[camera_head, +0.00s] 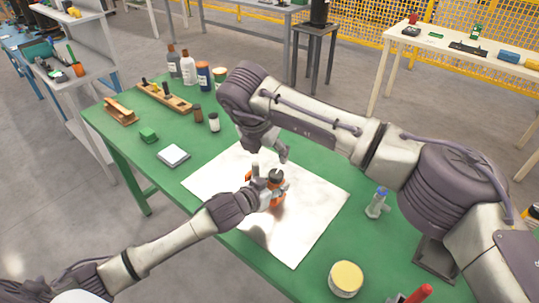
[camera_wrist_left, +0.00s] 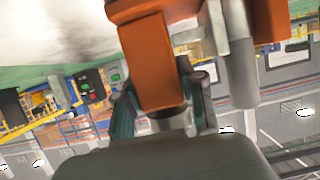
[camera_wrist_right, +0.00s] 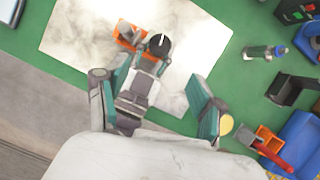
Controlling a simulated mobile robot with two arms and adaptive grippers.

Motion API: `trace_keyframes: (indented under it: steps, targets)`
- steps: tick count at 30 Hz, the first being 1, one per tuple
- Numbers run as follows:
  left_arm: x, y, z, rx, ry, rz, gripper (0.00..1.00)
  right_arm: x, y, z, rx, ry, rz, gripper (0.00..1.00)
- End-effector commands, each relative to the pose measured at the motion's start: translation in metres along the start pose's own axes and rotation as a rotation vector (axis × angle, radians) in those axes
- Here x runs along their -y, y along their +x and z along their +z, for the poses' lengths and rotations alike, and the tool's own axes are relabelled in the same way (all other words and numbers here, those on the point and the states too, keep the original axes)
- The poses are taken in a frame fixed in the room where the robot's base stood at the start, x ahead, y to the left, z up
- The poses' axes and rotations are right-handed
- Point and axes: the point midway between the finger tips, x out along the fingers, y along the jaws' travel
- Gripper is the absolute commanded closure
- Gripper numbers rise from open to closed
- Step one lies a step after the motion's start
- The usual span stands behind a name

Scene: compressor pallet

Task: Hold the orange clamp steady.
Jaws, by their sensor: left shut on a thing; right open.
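The orange clamp (camera_head: 264,194) stands on the white sheet in the middle of the green table. It fills the upper part of the left wrist view (camera_wrist_left: 155,60). My left gripper (camera_head: 268,190) is shut on it, though its fingers partly hide it. In the right wrist view the clamp (camera_wrist_right: 130,34) shows with a dark round knob or cap (camera_wrist_right: 158,45) beside it. My right gripper (camera_wrist_right: 160,105) is open above the clamp, with its fingers spread apart and nothing seen between their tips. In the head view the right gripper (camera_head: 268,150) hangs just above and behind the clamp.
The white sheet (camera_head: 300,235) is otherwise bare. A small blue-capped bottle (camera_head: 377,203) and a yellow-lidded jar (camera_head: 346,279) stand right of it. Bottles (camera_head: 188,68), a wooden rack (camera_head: 165,97), a green block (camera_head: 148,135) and a white-topped square (camera_head: 173,156) stand on the left.

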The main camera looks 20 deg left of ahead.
Motion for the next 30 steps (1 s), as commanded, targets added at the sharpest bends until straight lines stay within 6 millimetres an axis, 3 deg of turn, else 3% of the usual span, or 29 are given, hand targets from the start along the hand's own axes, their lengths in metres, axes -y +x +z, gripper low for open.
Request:
trace_keyframes:
  steps: [9, 13, 21, 25, 30]
  targets:
    - [0.000, 0.000, 0.000, 0.000, 0.000, 0.000, 1.00, 0.000, 0.001, -0.001, -0.009, -0.002, 0.006, 0.32]
    - [0.000, 0.000, 0.000, 0.000, 0.000, 0.000, 1.00, 0.000, 0.009, -0.012, -0.082, -0.017, 0.052, 0.32]
    - [0.000, 0.000, 0.000, 0.000, 0.000, 0.000, 1.00, 0.000, 0.022, -0.070, -0.458, -0.003, 0.311, 0.32]
    - [0.000, 0.000, 0.000, 0.000, 0.000, 0.000, 1.00, 0.001, 0.013, -0.093, -0.648, 0.079, 0.456, 0.32]
    - [0.000, 0.000, 0.000, 0.000, 0.000, 0.000, 1.00, 0.004, -0.003, -0.103, -0.864, 0.268, 0.631, 0.32]
